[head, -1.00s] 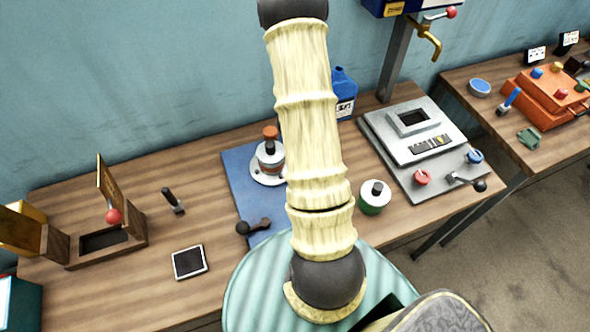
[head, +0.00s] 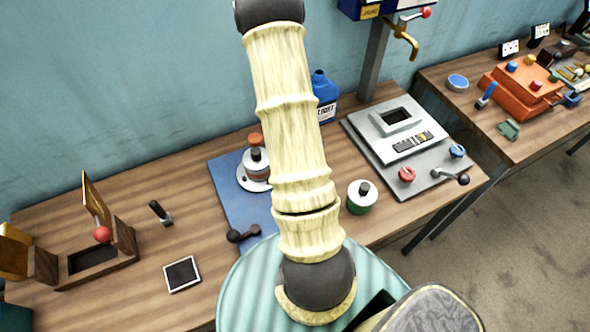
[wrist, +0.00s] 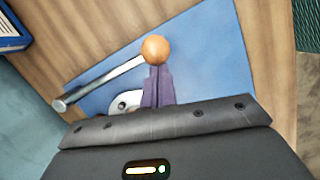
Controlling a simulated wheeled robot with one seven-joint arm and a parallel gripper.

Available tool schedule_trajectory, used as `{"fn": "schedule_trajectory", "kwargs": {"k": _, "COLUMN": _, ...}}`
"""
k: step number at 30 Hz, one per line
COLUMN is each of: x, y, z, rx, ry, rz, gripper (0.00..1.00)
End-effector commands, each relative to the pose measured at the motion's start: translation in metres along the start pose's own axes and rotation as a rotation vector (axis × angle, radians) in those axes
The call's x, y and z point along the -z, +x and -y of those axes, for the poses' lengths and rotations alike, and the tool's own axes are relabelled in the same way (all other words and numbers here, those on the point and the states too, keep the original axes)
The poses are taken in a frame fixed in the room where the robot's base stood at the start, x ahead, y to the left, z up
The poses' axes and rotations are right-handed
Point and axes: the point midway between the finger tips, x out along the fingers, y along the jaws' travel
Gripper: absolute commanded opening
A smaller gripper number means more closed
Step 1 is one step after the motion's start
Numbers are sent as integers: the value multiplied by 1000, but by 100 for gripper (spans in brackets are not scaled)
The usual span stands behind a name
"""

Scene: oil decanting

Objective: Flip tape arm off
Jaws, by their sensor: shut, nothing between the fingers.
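A metal lever arm (wrist: 105,82) with an orange ball (wrist: 155,49) at its end lies over a blue board (wrist: 213,60) in the wrist view. My gripper (wrist: 158,70) is shut and empty, with its purplish fingertips right by the underside of the ball; I cannot tell if they touch. A pale disc (wrist: 125,99) shows beside the fingers. In the head view, the blue board (head: 228,192) is on the bench, partly behind my arm, which hides my gripper there. A round fixture (head: 256,163) and a black-knobbed lever (head: 244,234) are on it.
A green-and-white pot (head: 360,197) stands right of my arm, a blue bottle (head: 325,95) behind it. A grey machine (head: 400,140) is further right. A tablet (head: 182,274) and a wooden box (head: 95,258) are left. Bare wood surrounds the tablet.

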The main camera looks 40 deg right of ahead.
Motion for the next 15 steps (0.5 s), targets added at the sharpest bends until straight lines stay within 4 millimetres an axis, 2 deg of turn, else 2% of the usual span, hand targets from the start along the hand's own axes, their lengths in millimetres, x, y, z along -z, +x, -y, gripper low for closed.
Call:
{"fn": "schedule_trajectory", "kwargs": {"k": 1, "x": -2, "y": -11, "z": 0, "rx": 0, "ry": 2, "rz": 3, "gripper": 0}}
{"fn": "schedule_trajectory", "kwargs": {"k": 15, "x": 5, "y": -69, "z": 4, "rx": -4, "ry": -11, "rz": -6, "gripper": 0}}
